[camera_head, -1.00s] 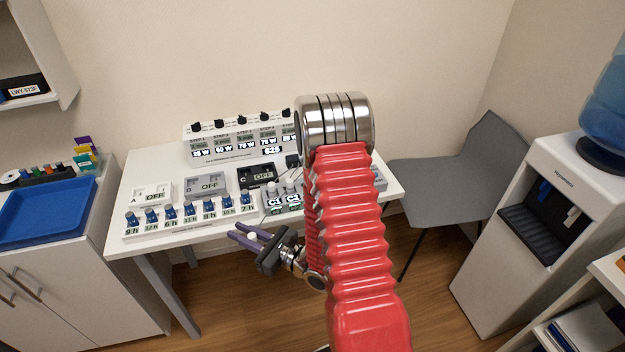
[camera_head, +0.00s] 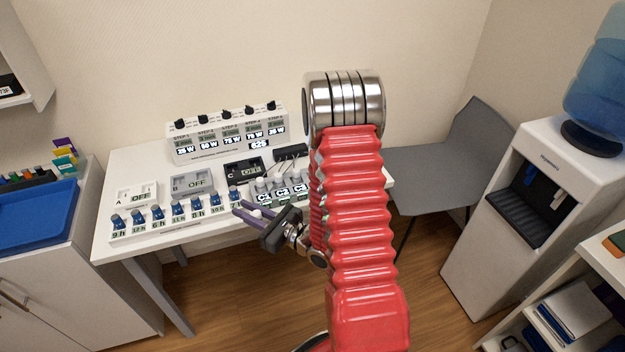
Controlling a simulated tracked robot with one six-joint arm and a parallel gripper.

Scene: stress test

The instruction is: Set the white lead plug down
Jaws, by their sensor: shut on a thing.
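My gripper (camera_head: 245,208) has purple fingers and is shut on a small white piece, which looks like the white lead plug (camera_head: 257,213). Little of the plug shows between the fingers. The gripper is at the table's front edge in the picture, just left of and in front of the grey blocks labelled C1 (camera_head: 264,198), C2 (camera_head: 282,192) and C3 (camera_head: 299,187). Whether the plug touches anything cannot be told. Pale leads run from these blocks toward a black box (camera_head: 290,152) behind. My red arm hides the table's right part.
The white table (camera_head: 135,165) bears a row of blue-topped vials (camera_head: 158,213), switch boxes A (camera_head: 137,195), B (camera_head: 193,184) and C (camera_head: 245,170), and a white step console (camera_head: 225,135). A grey chair (camera_head: 440,170) and water dispenser (camera_head: 510,220) stand right. Bare tabletop shows at the left back.

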